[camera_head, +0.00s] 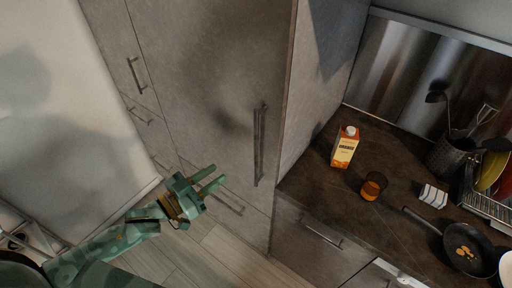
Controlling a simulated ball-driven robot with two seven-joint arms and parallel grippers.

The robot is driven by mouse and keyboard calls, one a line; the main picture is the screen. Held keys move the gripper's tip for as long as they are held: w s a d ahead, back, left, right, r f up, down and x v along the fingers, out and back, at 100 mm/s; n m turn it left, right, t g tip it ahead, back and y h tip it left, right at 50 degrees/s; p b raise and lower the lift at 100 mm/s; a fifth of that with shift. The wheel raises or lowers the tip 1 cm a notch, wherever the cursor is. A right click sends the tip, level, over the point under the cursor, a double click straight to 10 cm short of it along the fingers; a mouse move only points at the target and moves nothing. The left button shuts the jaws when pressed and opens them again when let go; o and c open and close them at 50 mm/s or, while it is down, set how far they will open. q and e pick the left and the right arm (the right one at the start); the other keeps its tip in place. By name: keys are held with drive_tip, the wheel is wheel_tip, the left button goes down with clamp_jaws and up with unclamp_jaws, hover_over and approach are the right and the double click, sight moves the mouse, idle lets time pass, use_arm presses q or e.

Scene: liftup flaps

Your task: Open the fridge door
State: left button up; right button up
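The fridge door (205,75) appears to be the tall grey panel in the middle of the head view, and it looks shut. Its long vertical handle (259,145) is near the panel's right edge. My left gripper (218,175) is in front of the panel's lower part, to the left of and below the handle's lower end. Its two fingers are apart with nothing between them, and it looks clear of the handle. My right gripper is not in view.
Right of the tall cabinet is a dark counter (315,185) with a juice carton (345,147), an amber glass (373,186) and a frying pan (468,248). Drawers (315,238) are below it. A narrower cabinet door (115,45) is at left. Floor (225,252) shows below.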

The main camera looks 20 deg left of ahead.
use_arm(q)
drive_tip(key=x, duration=1.5)
drive_tip(key=shift+w, duration=0.25)
drive_tip(key=shift+d, duration=0.1)
clamp_jaws()
